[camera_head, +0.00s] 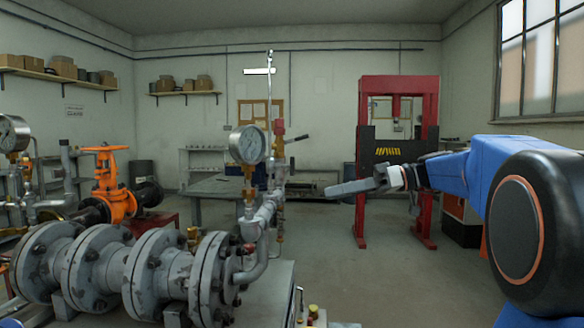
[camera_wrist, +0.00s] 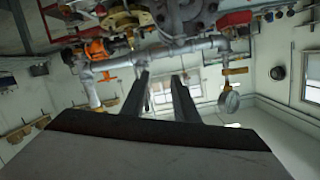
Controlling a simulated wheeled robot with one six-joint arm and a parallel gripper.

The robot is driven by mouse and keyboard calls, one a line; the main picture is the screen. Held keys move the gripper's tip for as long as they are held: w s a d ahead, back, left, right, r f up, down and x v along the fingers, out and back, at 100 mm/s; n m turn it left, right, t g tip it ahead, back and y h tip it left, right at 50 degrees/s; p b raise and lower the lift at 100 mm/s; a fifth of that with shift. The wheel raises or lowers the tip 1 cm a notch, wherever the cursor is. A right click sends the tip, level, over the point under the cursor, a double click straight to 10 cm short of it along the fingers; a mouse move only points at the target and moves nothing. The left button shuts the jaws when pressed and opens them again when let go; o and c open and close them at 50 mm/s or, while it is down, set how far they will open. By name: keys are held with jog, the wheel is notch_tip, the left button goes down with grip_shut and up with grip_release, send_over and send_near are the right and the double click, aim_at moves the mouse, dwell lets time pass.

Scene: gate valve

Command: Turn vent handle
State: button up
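My gripper (camera_head: 332,190) is in the middle right of the head view, pointing left, apart from the pipework. In the wrist view its two dark fingers (camera_wrist: 160,77) stand apart with nothing between them. A small dark lever handle (camera_head: 298,138) sticks out to the right from the upright vent pipe, beside a red fitting (camera_head: 279,127). It may be the vent handle; I cannot be sure. My gripper is below it and to its right in the head view. An orange gate valve (camera_head: 115,190) stands at the left; orange parts also show in the wrist view (camera_wrist: 97,50).
A pressure gauge (camera_head: 247,145) stands left of the vent pipe; a gauge also shows in the wrist view (camera_wrist: 228,102). Grey flanged pipe (camera_head: 150,275) fills the lower left. A red press (camera_head: 365,150) stands behind my arm. The floor between is clear.

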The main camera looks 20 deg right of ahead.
jog(key=w+d+r+n+t+y, duration=0.1)
jog(key=w+d+r+n+y, duration=0.15)
jog(key=d+r, duration=0.3)
send_near(293, 166)
jog(key=shift+n, duration=0.35)
jog(key=x, duration=1)
jog(key=shift+w, duration=0.3)
grip_shut()
